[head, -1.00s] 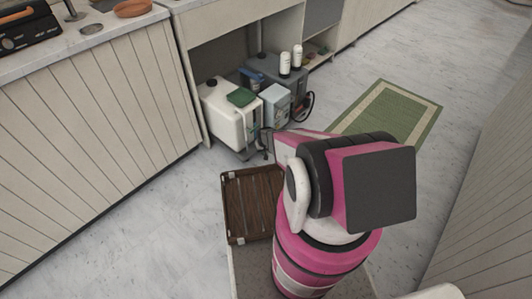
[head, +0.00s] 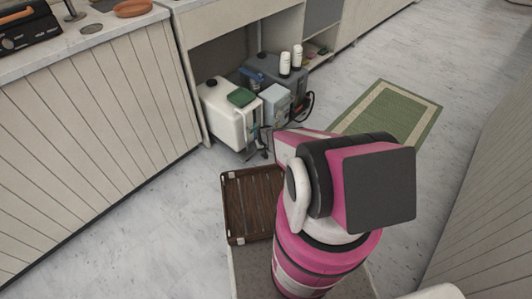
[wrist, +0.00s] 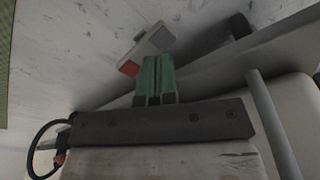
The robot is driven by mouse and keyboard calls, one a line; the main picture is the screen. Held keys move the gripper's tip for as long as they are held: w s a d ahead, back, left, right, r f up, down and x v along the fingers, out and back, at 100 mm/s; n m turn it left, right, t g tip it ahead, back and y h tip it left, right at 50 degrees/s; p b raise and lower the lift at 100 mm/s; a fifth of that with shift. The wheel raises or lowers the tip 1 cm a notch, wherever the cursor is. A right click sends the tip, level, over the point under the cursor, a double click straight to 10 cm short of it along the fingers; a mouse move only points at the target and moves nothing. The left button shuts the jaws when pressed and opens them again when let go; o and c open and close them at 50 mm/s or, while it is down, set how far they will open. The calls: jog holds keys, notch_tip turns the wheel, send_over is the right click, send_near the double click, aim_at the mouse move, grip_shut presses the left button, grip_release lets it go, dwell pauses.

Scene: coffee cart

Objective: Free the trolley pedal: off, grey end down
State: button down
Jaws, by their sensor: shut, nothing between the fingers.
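The trolley (head: 246,156) stands under the counter with a white canister (head: 225,118) and grey containers on it. In the wrist view, the pedal (wrist: 150,46) is a small pale rocker low on the trolley, near the floor. Its red end (wrist: 129,68) is at lower left and its grey end (wrist: 161,38) at upper right. Which end is down I cannot tell. My gripper (wrist: 154,59) has its green fingers together and empty, with the tips just short of the pedal, close to the red end. Contact is not clear. In the head view my arm hides most of the gripper.
A dark wheel (wrist: 240,26) and the trolley's grey edge (wrist: 205,72) lie right of the pedal. A brown slatted crate (head: 235,240) stands near my base. A green mat (head: 398,110) lies on the floor at right. Floor left of the trolley is clear.

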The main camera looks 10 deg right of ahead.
jog(key=shift+r, duration=2.6)
